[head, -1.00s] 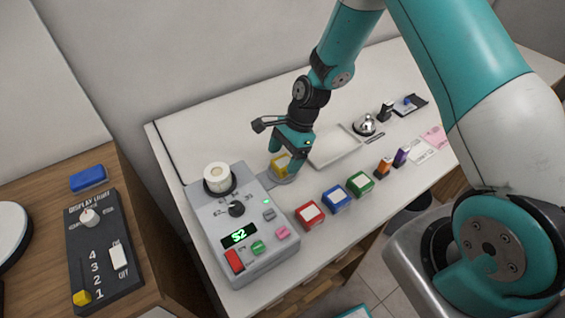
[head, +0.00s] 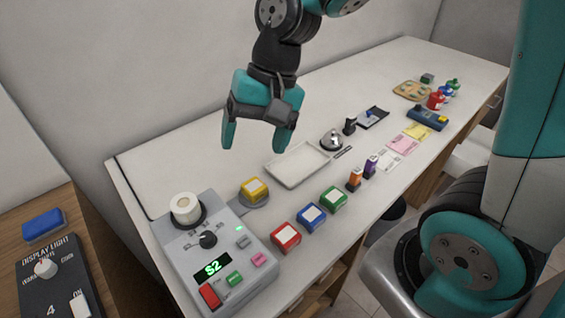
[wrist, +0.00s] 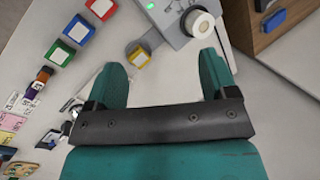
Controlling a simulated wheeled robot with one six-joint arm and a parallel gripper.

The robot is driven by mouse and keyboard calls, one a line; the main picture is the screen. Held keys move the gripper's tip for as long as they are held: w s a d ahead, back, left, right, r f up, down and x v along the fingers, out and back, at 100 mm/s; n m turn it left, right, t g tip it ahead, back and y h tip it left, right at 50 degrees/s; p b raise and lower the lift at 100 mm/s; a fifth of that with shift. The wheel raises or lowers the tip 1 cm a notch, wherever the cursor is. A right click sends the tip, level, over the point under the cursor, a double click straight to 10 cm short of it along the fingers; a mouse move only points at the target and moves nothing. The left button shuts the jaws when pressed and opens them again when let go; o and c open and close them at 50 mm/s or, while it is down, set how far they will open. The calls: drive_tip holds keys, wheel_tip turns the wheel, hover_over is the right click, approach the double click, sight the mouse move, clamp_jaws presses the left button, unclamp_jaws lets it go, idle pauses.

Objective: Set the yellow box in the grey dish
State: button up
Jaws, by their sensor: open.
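The yellow box also shows in the wrist view (wrist: 138,58), beyond my fingers. My gripper (head: 256,143) is open and empty, raised above the counter, apart from the box. Its two teal fingers show spread in the wrist view (wrist: 160,62). Part of the dish is hidden under the box.
The grey machine (head: 232,282) with a white roll (head: 185,207) stands left of the dish. Red (head: 285,237), blue (head: 311,217) and green (head: 334,199) boxes line the front. A white tray (head: 297,165) and a bell (head: 332,140) lie farther right.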

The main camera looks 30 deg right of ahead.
drive_tip(key=s+a+r+n, duration=0.1)
drive_tip(key=s+r+n, duration=0.3)
drive_tip(key=s+n, duration=0.5)
drive_tip(key=s, duration=0.2)
drive_tip(key=shift+s+a+n, duration=0.3)
drive_tip(key=shift+s+n, duration=0.1)
drive_tip(key=shift+c, duration=0.3)
